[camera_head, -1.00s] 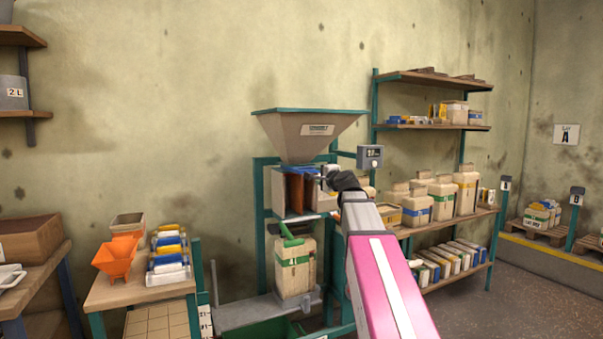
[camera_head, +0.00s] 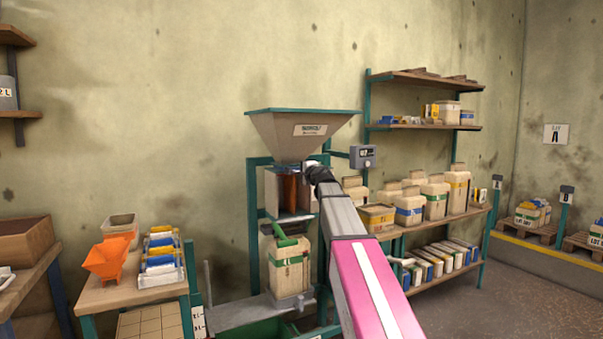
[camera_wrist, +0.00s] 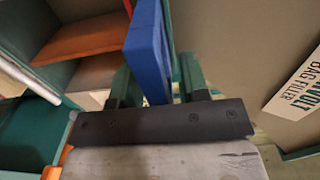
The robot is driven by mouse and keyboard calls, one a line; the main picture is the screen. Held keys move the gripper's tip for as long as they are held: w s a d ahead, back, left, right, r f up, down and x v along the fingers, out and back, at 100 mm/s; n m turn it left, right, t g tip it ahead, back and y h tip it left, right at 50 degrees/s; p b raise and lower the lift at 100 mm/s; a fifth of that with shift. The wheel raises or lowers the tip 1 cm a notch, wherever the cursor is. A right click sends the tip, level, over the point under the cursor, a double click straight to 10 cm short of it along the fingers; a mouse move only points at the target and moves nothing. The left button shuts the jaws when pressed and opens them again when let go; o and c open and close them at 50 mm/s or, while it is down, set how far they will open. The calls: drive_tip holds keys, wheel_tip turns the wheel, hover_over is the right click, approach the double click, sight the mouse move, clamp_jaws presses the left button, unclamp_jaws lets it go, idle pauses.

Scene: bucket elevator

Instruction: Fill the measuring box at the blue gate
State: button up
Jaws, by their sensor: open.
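The bag filler's grey hopper (camera_head: 302,132) stands above the measuring box (camera_head: 272,193), a grey box with an orange-brown panel showing inside. In the wrist view, an open box with an orange-brown panel (camera_wrist: 85,38) lies at the left. The blue gate (camera_wrist: 147,45) shows as an upright blue plate in the wrist view, between the two green fingers of my open gripper (camera_wrist: 157,82). I cannot tell whether either finger touches it. In the head view my wrist hides the gate. The fill level in the box cannot be seen.
A small grey display (camera_head: 363,157) sticks out right of the hopper. A bench with an orange funnel (camera_head: 108,258) is at left, and loaded shelves (camera_head: 430,127) are at right.

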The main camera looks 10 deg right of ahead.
drive_tip(key=shift+c, duration=0.3)
clamp_jaws()
drive_tip(key=v, duration=0.5)
drive_tip(key=shift+w, duration=0.1)
drive_tip(key=shift+o, duration=0.3)
unclamp_jaws()
